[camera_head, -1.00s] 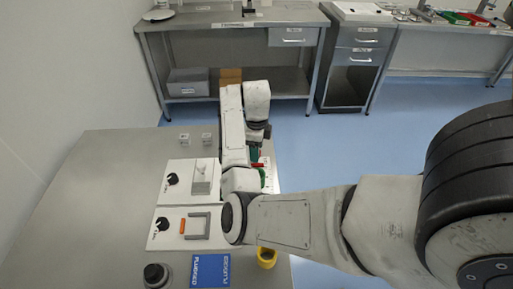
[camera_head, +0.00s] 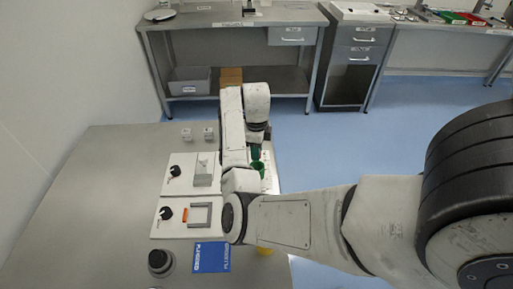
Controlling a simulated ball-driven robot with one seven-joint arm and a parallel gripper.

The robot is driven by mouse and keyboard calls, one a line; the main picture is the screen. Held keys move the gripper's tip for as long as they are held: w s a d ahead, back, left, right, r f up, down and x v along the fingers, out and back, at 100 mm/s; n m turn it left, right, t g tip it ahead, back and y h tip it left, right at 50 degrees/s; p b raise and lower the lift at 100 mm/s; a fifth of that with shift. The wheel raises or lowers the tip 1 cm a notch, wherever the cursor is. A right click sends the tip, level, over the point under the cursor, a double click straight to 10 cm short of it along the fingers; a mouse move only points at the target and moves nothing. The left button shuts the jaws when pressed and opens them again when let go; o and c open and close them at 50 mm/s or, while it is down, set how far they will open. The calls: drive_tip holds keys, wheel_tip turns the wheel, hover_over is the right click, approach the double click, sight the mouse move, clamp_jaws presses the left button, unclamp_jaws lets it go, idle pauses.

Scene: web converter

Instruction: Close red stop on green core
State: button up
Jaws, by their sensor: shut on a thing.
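The green core (camera_head: 259,168) shows in the head view as small green patches beside my forearm, at the right edge of the metal table. My gripper (camera_head: 256,141) points down just above and behind it, partly covered by my own arm. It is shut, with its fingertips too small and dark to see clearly. The red stop is not clearly visible now; it is hidden at the gripper and arm, and the exact contact cannot be made out.
Left of my arm are two white panels with black knobs (camera_head: 166,213), one with a grey frame (camera_head: 200,215). A blue sign (camera_head: 211,257) and a black button (camera_head: 159,261) lie nearer. A workbench (camera_head: 236,42) stands behind.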

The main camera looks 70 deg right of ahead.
drive_tip(key=shift+r, duration=0.1)
drive_tip(key=shift+d, duration=0.2)
drive_tip(key=o, duration=0.8)
drive_tip(key=shift+a, duration=0.1)
wheel_tip(320, 180, up, 11)
drive_tip(key=shift+f, duration=0.2)
